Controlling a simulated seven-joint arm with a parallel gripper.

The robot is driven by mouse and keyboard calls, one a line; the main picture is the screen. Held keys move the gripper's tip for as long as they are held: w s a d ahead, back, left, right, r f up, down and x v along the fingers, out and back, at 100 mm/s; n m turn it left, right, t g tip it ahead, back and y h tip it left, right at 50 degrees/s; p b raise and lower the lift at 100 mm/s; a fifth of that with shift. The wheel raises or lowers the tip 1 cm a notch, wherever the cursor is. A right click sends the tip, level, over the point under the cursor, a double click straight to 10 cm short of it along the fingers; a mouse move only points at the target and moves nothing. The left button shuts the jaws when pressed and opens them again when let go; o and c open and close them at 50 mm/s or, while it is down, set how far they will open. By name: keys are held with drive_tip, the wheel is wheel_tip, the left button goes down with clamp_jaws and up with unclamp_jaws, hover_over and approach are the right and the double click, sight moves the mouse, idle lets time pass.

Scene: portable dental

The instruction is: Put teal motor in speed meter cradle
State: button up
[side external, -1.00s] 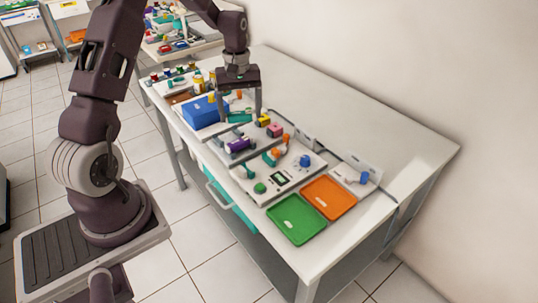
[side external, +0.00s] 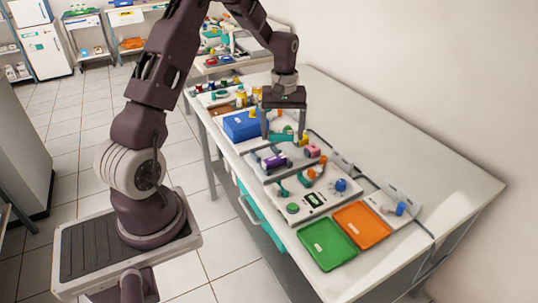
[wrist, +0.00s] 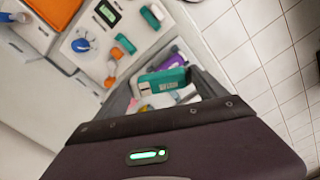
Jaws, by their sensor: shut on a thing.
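The teal motor (wrist: 160,82) is a stubby teal block with pale markings, seen between my fingers in the wrist view. In the side view a teal piece (side external: 281,137) shows between the fingertips. My gripper (side external: 284,138) is shut on the motor, above the tray of parts beside the blue bin. The speed meter (side external: 313,199) is a pale panel with a small display, a green button and a blue knob. Its display also shows in the wrist view (wrist: 107,13). Orange and teal fittings stand on its far side; which of them is the cradle I cannot tell.
A purple part (side external: 273,161) and a pink part (side external: 312,151) lie in the tray near my gripper. The blue bin (side external: 245,126) is to its left. The table's right side (side external: 420,160) is clear.

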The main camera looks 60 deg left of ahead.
drive_tip(key=a+n, duration=0.5)
drive_tip(key=a, duration=0.3)
drive_tip(key=shift+s+a+f+n, duration=0.15)
drive_tip(key=shift+s+a+n, duration=0.15)
drive_tip(key=shift+s+a, duration=0.1)
wheel_tip(320, 180, down, 10)
drive_tip(key=shift+r, duration=0.2)
drive_tip(key=shift+f, duration=0.1)
